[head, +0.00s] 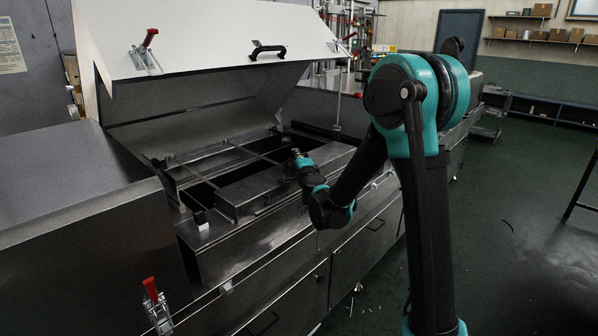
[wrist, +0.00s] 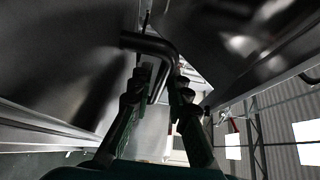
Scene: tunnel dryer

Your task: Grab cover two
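Cover two is a flat grey metal cover (head: 262,187) with a "2" on its front face. It lies on the frame of the open dryer in the head view. My gripper (head: 297,153) is small in the head view, over the right part of this cover. In the wrist view my gripper (wrist: 160,78) has its two fingers apart. A dark bent bar handle (wrist: 149,43) lies at and between the fingertips, with gaps visible beside it. I cannot tell whether a finger touches it, nor which panel carries it. The head view does not show this handle clearly.
The white dryer hood (head: 205,35) stands raised behind, with a black handle (head: 268,50) and a red clamp (head: 148,38). Another red clamp (head: 151,290) sits on the front left. Dark open slots surround the cover.

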